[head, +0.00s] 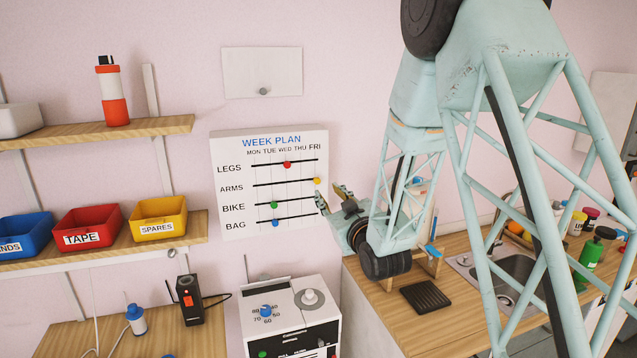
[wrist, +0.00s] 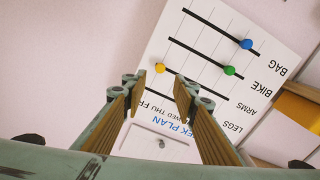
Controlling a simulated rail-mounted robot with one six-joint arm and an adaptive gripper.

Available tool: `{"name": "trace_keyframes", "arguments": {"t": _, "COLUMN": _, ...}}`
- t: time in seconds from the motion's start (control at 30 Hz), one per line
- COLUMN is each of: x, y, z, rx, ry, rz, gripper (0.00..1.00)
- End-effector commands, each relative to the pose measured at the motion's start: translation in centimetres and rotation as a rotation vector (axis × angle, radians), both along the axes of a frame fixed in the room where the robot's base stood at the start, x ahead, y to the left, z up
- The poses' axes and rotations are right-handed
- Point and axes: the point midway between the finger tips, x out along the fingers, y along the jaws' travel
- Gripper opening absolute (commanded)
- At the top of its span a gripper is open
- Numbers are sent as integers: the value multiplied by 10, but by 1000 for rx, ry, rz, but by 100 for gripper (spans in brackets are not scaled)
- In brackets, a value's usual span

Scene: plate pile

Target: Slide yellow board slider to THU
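The yellow slider (head: 317,181) is a round knob on the ARMS line of the white WEEK PLAN board (head: 232,215). It sits at the right end of its line, under FRI. In the wrist view the board looks upside down, and the yellow slider (wrist: 160,68) shows in the gap between my fingertips, slightly beyond them. My gripper (head: 331,196) is open and empty, just below and right of the slider in the head view. It also shows in the wrist view (wrist: 160,88). I cannot tell whether a fingertip touches the board.
Other sliders are red (head: 287,165) on LEGS near WED, green (head: 274,205) on BIKE and blue (head: 276,223) on BAG, both near TUE. A white machine (head: 296,290) stands below the board. A wooden counter (head: 375,320) lies right, shelves with bins left.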

Motion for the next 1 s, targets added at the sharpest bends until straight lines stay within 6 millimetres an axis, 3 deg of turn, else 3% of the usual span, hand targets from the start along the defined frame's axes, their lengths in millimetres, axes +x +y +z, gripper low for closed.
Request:
{"name": "trace_keyframes", "arguments": {"t": 0.6, "x": 74, "y": 31, "z": 0, "rx": 1, "ry": 1, "rz": 0, "gripper": 27}}
{"name": "trace_keyframes", "arguments": {"t": 1.0, "x": 95, "y": 40, "z": -1, "rx": 1, "ry": 1, "rz": 0, "gripper": 27}}
